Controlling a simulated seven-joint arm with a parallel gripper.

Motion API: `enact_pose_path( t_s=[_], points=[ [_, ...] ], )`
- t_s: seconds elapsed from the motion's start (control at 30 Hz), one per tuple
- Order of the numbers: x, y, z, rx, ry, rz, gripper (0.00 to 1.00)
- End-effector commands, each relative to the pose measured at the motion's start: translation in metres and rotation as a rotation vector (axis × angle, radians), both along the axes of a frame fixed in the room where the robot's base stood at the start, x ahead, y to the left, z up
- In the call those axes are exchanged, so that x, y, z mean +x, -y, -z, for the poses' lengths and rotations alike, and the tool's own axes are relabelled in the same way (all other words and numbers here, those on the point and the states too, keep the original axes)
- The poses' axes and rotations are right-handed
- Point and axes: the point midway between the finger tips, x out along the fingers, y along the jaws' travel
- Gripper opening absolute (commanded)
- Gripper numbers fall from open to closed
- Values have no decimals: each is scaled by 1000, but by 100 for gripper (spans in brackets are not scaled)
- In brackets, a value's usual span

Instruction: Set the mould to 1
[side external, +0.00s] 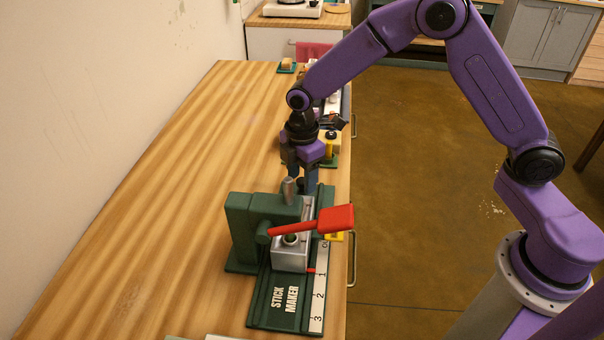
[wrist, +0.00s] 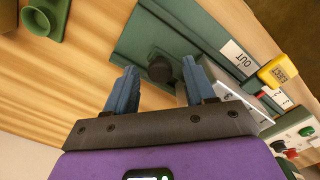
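The stick maker has a green base (side external: 285,310) and a scale strip (side external: 318,300) numbered up to 3 on its right side. The silver mould (side external: 289,258) sits on the base, and a small red pointer (side external: 311,270) beside it lies close to the 1 mark. In the wrist view an OUT label (wrist: 238,58) shows along the strip. My gripper (side external: 303,190) points down behind the mould. In the wrist view my gripper (wrist: 160,84) is open, with a round black knob (wrist: 160,68) between its fingers and visible gaps on both sides.
A red lever (side external: 335,218) reaches over the mould from the green press body (side external: 245,225). A yellow eject tab (wrist: 278,70) is beside the strip. A panel with buttons (wrist: 292,140) is close by. The table (side external: 150,210) is clear to the left.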

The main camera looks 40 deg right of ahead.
Motion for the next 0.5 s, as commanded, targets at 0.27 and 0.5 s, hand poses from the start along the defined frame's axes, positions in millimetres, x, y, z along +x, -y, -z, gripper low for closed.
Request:
enact_pose_path(
  t_s=[0.27,0.5],
  points=[
    [0,0,-4,1,1,0,54],
    [1,-1,-38,3,5,0,54]
  ],
)
